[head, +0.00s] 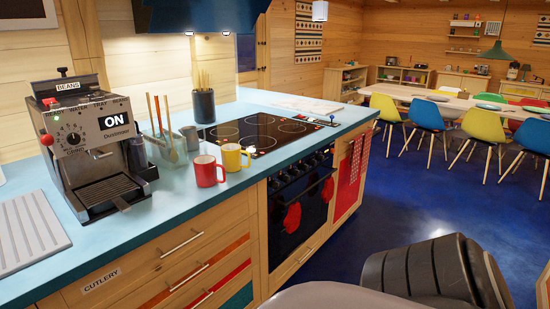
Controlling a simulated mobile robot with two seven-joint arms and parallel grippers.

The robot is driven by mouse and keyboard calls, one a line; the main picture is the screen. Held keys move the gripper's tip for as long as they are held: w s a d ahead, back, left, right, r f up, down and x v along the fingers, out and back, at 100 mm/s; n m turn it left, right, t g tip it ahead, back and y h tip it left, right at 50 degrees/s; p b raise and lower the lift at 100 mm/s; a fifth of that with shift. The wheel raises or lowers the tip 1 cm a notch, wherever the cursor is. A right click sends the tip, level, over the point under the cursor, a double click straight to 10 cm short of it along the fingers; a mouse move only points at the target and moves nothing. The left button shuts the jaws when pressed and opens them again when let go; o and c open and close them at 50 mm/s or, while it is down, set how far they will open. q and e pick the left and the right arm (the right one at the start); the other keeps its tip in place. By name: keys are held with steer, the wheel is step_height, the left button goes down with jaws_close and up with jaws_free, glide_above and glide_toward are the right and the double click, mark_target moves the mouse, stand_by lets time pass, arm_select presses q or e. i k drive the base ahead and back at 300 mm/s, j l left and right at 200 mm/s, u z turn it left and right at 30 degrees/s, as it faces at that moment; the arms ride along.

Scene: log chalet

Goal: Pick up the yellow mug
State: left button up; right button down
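The yellow mug (231,158) stands upright on the blue counter (160,212), close to its front edge and the hob's front left corner. Its handle points right. Neither of my grippers is in view. Grey and black rounded parts, apparently of my own arm, fill the lower right, well apart from the mugs.
Behind the mugs are a utensil holder (170,152), a small grey cup (190,138) and a black hob (262,131). A coffee machine (92,140) stands left. An oven (299,205) is below the hob. Blue floor (420,195) lies open to the right, before a dining table with chairs.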

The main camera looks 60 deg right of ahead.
mark_target(231, 153)
steer(key=z, duration=1.75)
steer(key=i+l, duration=0.2)
steer(key=l, duration=0.15)
steer(key=i+l, duration=0.2)
steer(key=i+l+u, duration=0.1)
steer(key=l, duration=0.35)
steer(key=i+l, duration=0.45)
steer(key=l, duration=0.25)
steer(key=i+u, duration=0.05)
